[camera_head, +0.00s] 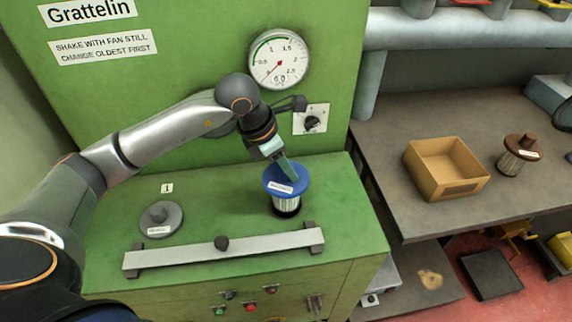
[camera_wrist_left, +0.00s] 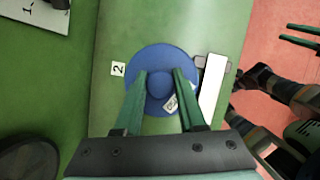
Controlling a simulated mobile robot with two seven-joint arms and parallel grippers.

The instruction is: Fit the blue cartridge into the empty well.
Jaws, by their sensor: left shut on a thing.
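The blue cartridge (camera_head: 287,180) has a blue cap with a label and a pale pleated body. It stands about upright over a dark round opening, the well (camera_head: 286,212), at the right of the green cabinet top. I cannot tell how far its lower end is in. My left gripper (camera_head: 292,174) is shut on the knob of its cap. In the left wrist view the blue cap (camera_wrist_left: 140,60) lies between the fingers, beside a "2" label, and hides the well. My right gripper (camera_wrist_left: 299,35) shows at the right edge there, its two fingers apart and empty.
A grey cap (camera_head: 161,219) sits at the "1" label. A pale bar (camera_head: 180,257) with a dark knob runs along the cabinet's front. A gauge (camera_head: 279,60) is on the panel behind. An open box (camera_head: 445,168) and a brown-capped cartridge (camera_head: 520,153) stand on the right bench.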

